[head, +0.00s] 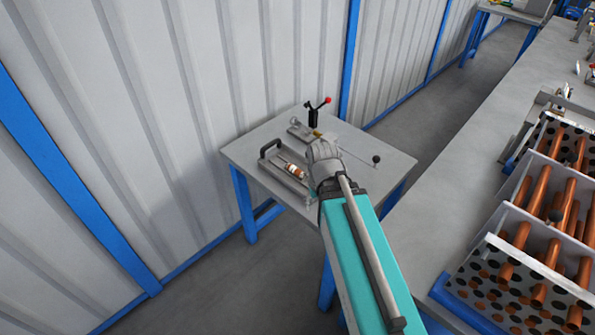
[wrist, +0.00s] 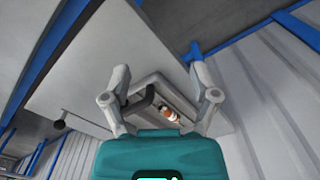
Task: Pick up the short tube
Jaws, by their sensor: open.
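A short tube (head: 292,170), copper-coloured with pale parts, lies in a grey holder (head: 302,191) with a dark handle on the small table. It also shows in the wrist view (wrist: 171,114), between the two fingers and nearer the right one. My gripper (wrist: 158,66) is open, with its fingers spread and nothing between the tips. The gap between the fingers and the tube is hard to judge. In the head view my arm reaches over the table to the right of the tube, and the fingertips cannot be made out.
The small grey table (head: 245,150) stands by a corrugated wall (head: 210,90). Racks of longer copper tubes (head: 540,190) fill the bench at right.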

